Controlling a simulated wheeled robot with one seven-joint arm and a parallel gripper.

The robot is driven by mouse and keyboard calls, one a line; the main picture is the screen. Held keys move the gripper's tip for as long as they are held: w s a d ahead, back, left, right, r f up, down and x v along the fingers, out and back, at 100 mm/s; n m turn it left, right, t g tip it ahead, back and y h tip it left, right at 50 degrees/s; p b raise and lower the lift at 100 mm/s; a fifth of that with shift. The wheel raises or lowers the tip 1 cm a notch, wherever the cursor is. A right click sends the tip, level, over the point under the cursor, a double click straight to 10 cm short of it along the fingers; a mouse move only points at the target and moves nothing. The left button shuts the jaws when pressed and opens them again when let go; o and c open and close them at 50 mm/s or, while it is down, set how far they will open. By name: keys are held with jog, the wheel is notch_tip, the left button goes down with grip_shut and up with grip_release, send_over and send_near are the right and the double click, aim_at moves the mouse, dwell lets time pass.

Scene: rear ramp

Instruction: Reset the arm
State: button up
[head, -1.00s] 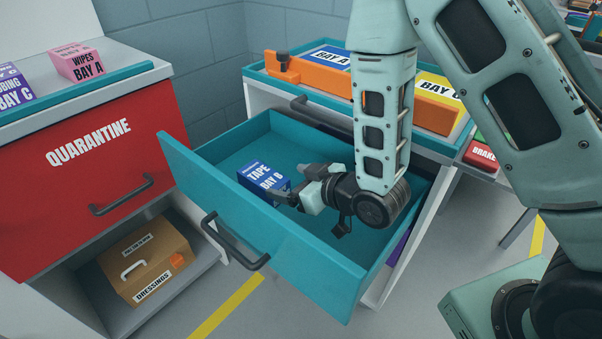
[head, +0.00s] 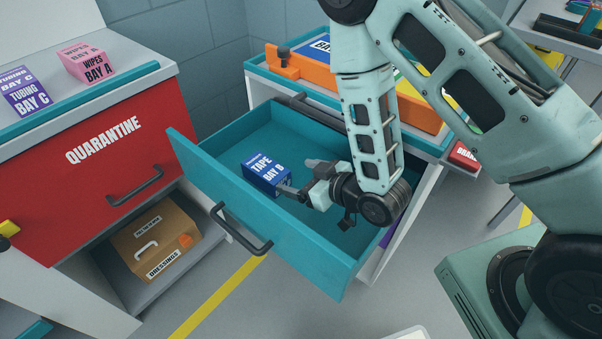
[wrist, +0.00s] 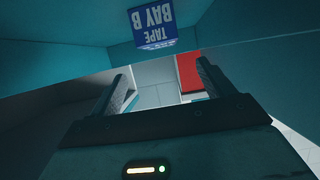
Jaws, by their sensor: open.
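My gripper (head: 300,178) is low in the open teal drawer (head: 300,248), its fingers apart and nothing between them. It also shows in the wrist view (wrist: 162,92), with the two fingers spread wide. A blue box marked TAPE BAY B (head: 267,175) sits in the drawer just left of my fingers in the head view. In the wrist view the box (wrist: 152,25) is at the top, beyond the fingers and apart from them. My arm reaches down into the drawer from the upper right and hides part of its right side.
A red QUARANTINE drawer front (head: 105,160) is shut at left, with purple (head: 28,95) and pink (head: 88,65) boxes on top. A cardboard DRESSINGS box (head: 152,240) sits on the shelf below. An orange tray (head: 290,62) stands on the cabinet above the teal drawer.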

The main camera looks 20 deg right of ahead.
jog(key=s+a+r+g+h+p, duration=0.2)
jog(key=r+g+p, duration=0.1)
jog(key=r, duration=0.4)
jog(key=s+a+r+g+h+p, duration=0.1)
jog(key=s+a+r+g+p, duration=0.15)
jog(key=r, duration=0.45)
jog(key=s+d+r+g+h+p, duration=0.2)
jog(key=s+r, duration=0.5)
jog(key=s, duration=0.1)
jog(key=s+d+r+g+h+p, duration=0.2)
jog(key=s+d+r+g+p, duration=0.1)
jog(key=s+r, duration=0.5)
jog(key=shift+s+r+n+g+p, duration=0.3)
jog(key=shift+s+n+g, duration=0.1)
jog(key=shift+s, duration=0.3)
